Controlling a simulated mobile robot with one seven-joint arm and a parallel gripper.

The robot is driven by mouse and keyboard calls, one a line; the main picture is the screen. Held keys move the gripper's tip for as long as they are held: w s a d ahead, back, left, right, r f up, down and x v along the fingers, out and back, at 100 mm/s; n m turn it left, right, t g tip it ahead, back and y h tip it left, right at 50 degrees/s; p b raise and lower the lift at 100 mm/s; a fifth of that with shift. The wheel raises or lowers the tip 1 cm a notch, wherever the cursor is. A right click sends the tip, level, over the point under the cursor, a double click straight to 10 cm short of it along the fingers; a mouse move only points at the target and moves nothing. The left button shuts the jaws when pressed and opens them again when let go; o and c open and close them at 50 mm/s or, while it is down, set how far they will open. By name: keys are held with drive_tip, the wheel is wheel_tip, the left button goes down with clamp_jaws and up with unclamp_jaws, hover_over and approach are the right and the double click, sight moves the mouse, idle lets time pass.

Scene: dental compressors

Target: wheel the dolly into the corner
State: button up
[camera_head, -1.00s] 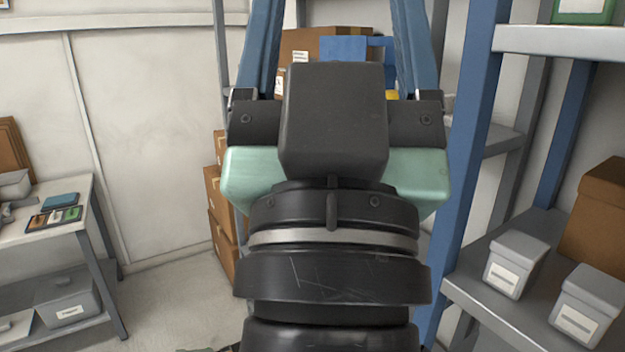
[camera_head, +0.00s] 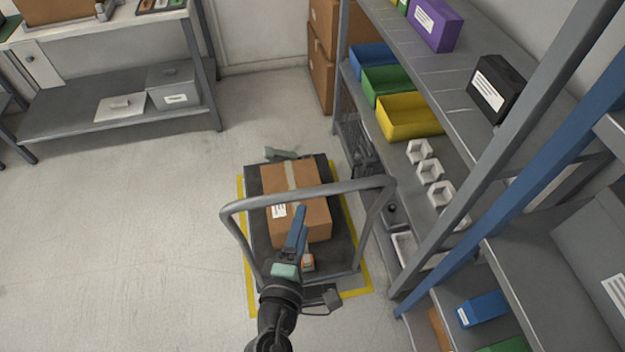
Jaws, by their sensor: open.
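The dolly (camera_head: 345,248) is a dark flat platform with a grey tubular push handle (camera_head: 310,196) raised at its near side. It stands inside a yellow taped outline (camera_head: 246,285) on the floor, beside the shelving. A taped cardboard box (camera_head: 315,205) with a white label lies on it, and a small orange item (camera_head: 307,262) sits near the box. My gripper (camera_head: 297,230), with blue fingers, is in front of the box near the handle; I cannot tell whether it touches the handle. It is open. My arm hides part of the platform's near edge.
Grey shelving (camera_head: 465,225) with coloured bins (camera_head: 410,117) runs close along the right. Stacked cartons (camera_head: 322,60) stand against the back wall by the shelving. A workbench (camera_head: 110,115) is at the upper left. A small greenish object (camera_head: 281,153) lies at the platform's far edge. The left floor is clear.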

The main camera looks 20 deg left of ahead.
drive_tip(key=x, duration=1.2)
drive_tip(key=shift+w+b, duration=0.25)
drive_tip(key=shift+b, duration=0.15)
clamp_jaws()
idle(0.8)
